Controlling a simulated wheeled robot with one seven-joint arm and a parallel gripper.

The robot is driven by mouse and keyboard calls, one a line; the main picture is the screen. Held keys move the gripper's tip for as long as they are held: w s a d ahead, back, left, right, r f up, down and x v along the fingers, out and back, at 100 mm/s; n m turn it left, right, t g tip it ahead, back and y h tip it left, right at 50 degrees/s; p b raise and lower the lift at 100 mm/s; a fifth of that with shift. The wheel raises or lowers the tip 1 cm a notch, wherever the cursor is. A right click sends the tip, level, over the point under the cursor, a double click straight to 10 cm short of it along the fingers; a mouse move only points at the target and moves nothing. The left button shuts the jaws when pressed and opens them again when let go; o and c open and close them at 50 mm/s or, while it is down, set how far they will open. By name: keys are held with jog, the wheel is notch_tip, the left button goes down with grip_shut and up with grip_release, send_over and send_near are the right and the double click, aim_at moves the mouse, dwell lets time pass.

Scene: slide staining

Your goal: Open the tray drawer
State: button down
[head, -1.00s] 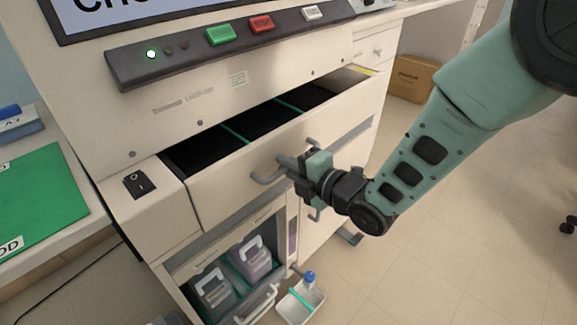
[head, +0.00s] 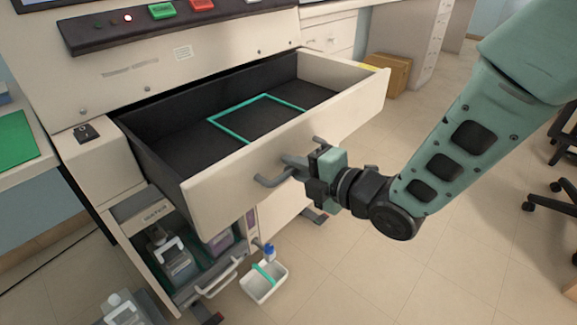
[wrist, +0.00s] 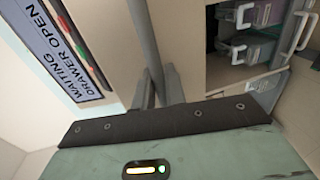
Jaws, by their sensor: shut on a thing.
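The tray drawer (head: 235,175) of the white machine is pulled well out in the head view. Its dark interior (head: 180,138) is exposed, with a teal rectangular outline on the floor and no tray visible in it. My gripper (head: 296,166) is shut on the grey bar handle (head: 268,181) at the drawer front. In the wrist view the handle (wrist: 143,38) runs between my gripper's fingers (wrist: 157,88), and a screen (wrist: 62,45) reads "WAITING DRAWER OPEN".
Below the drawer is an open compartment with bottles (head: 176,262). A small white bin (head: 264,282) hangs beside it. A cardboard box (head: 388,74) stands on the floor behind. Floor at right is mostly clear.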

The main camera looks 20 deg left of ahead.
jog(key=shift+s+d, duration=0.1)
jog(key=shift+d, duration=0.25)
jog(key=c, duration=1.8)
grip_release()
jog(key=shift+c, duration=0.2)
jog(key=p+v, duration=0.7)
jog(key=v, duration=0.8)
jog(key=shift+r, duration=0.3)
jog(key=shift+d+p, duration=0.3)
jog(key=shift+p, duration=0.9)
